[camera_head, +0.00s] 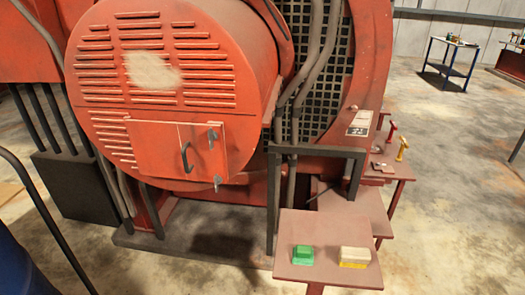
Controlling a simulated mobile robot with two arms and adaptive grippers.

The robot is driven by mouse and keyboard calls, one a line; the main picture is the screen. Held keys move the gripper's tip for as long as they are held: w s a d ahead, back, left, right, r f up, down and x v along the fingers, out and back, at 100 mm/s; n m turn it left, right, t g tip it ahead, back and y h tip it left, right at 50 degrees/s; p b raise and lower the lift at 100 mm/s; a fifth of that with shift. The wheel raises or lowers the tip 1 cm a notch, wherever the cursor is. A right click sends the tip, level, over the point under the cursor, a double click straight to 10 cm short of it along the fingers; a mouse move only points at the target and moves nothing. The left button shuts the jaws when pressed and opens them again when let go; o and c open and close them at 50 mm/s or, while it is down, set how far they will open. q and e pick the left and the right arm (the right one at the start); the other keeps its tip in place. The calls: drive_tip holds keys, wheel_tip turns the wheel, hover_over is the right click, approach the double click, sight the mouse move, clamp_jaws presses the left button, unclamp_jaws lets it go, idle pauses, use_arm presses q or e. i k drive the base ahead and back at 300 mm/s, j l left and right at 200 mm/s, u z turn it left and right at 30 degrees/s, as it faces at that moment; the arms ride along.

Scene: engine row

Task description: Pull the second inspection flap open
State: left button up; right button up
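One inspection flap (202,160) shows low on the round, louvred red engine cover (105,85). It is a small red panel with a dark curved handle (186,158) near its left edge. Grey metal fittings sit at its right edge, one high (212,138) and one low (217,183). The flap looks flat against the cover, with no visible gap. A plain red panel (150,145) lies directly left of it. I cannot tell from this view which flap in the row this is. Neither of my grippers is in view.
A small stand (328,270) in front holds a green block (303,255) and a cream-and-yellow block (354,257). A dark frame (318,150) and grey pipes (312,60) stand right of the cover. Open floor (450,210) lies to the right; a blue table (452,62) stands far back.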

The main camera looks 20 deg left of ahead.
sight(162, 149)
drive_tip(key=u, duration=1.3)
drive_tip(key=i+j+z, duration=0.2)
drive_tip(key=k+j, duration=0.1)
